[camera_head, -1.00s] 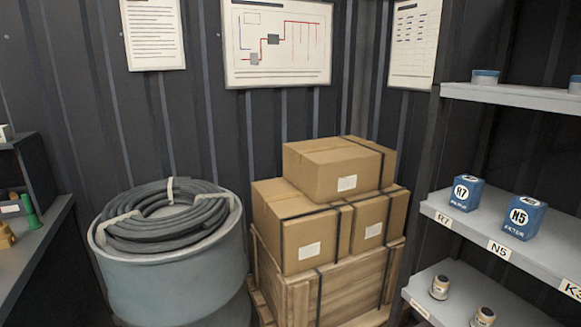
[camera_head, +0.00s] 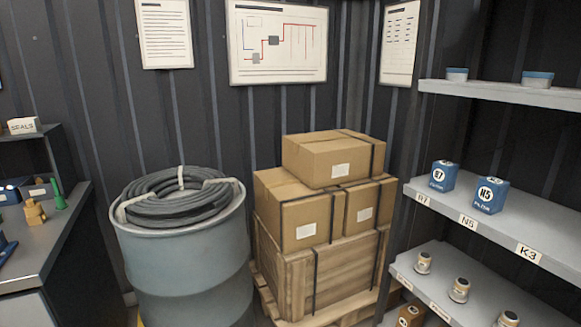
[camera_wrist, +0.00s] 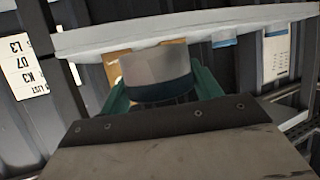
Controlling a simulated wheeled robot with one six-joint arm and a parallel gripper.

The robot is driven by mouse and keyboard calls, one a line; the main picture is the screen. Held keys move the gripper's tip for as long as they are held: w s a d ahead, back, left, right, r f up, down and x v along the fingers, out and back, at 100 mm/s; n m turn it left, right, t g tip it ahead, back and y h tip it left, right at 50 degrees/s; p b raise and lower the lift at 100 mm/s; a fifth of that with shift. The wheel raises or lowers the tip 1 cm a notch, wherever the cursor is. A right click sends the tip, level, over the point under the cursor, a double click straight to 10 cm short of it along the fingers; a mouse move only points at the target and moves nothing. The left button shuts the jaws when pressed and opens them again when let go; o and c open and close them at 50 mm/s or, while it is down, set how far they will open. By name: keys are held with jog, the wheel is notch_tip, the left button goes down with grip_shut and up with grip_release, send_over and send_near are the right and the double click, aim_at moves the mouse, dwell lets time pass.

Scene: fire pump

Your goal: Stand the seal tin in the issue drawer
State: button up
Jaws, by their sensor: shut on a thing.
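In the wrist view my gripper (camera_wrist: 160,93) has green fingers shut on a round tin (camera_wrist: 155,68). The tin has a pale grey-beige body and a dark blue band at the end nearer the gripper's palm; I take it to be the seal tin, but no label on it can be read. My gripper and this tin do not show in the head view. I cannot make out the issue drawer for certain in either view.
A grey bench (camera_head: 45,235) with small parts stands at left, below a box marked SEALS (camera_head: 24,126). A drum (camera_head: 185,265) with coiled hose and stacked cartons (camera_head: 325,215) stand ahead. Shelves (camera_head: 500,225) at right hold blue filter boxes (camera_head: 490,196) and tins.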

jog(key=w+a+f+n+t+y, duration=0.2)
jog(key=w+a+f+n+y, duration=0.15)
jog(key=w+f, duration=1.7)
jog(key=w+a+f+n+t+y, duration=0.1)
jog(key=w+a+f, duration=0.3)
jog(key=a+f, duration=0.3)
jog(key=w+a+f+n+t+y, duration=0.1)
jog(key=w+a+f, duration=0.25)
jog(key=f, duration=0.45)
jog(key=s+a+f+n+y, duration=0.3)
jog(key=a+f+n+y, duration=0.15)
jog(key=a+f, duration=1.7)
jog(key=s+f, duration=0.5)
jog(key=f, duration=0.1)
jog(key=shift+s+f+t, duration=0.2)
jog(key=shift+s+t, duration=0.1)
jog(key=shift+s, duration=0.1)
jog(key=shift+a, duration=0.1)
